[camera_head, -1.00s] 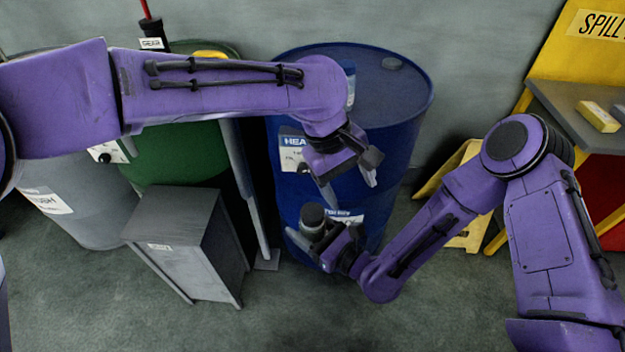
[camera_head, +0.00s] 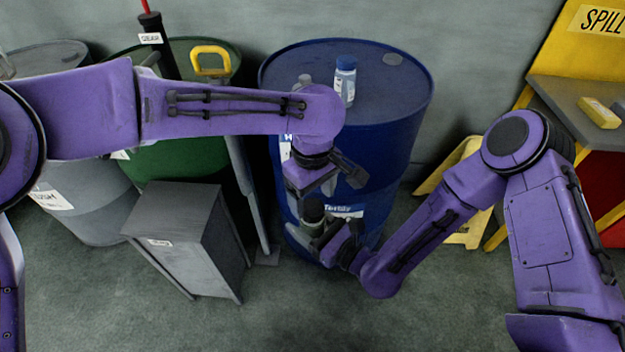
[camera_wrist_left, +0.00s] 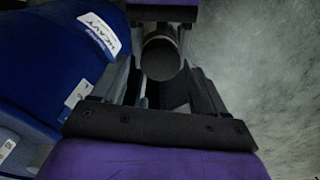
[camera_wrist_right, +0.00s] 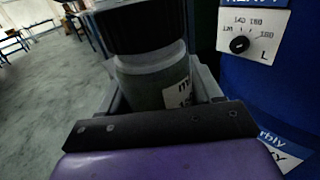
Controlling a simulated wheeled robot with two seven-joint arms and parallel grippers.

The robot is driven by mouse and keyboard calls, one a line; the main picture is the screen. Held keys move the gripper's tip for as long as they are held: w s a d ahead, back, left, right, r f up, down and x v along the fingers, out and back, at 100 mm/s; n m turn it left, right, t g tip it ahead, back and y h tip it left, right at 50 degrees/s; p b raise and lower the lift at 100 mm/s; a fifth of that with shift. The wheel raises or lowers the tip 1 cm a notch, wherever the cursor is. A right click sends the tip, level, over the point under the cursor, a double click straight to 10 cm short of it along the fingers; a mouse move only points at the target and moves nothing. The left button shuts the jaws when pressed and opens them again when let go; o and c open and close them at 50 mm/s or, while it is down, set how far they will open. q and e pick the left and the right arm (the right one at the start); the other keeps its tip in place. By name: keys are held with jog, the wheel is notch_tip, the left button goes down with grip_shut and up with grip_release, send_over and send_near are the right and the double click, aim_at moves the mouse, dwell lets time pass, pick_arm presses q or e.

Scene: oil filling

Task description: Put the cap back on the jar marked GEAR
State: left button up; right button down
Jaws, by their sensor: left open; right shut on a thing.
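My right gripper (camera_head: 324,234) is shut on a small grey-green jar (camera_wrist_right: 155,85) and holds it upright in front of the blue drum. The jar has a wide black cap (camera_wrist_right: 140,25) on top. Its label is partly hidden, so I cannot read whether it says GEAR. My left gripper (camera_head: 328,187) is open and just above this jar. In the left wrist view the cap's dark round top (camera_wrist_left: 160,60) shows between the fingers; I cannot tell whether they touch it. A jar with a blue cap (camera_head: 345,80) stands on the blue drum.
The blue drum (camera_head: 400,150) is close behind both grippers. A grey cabinet (camera_head: 175,215) stands to the left. A pump marked GEAR (camera_head: 150,38) rises by the green drum (camera_head: 180,162). A yellow spill stand (camera_head: 550,50) is at right. The front floor is clear.

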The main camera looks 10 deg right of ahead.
aim_at(312, 225)
pick_arm(q)
jog(key=shift+f, duration=1.45)
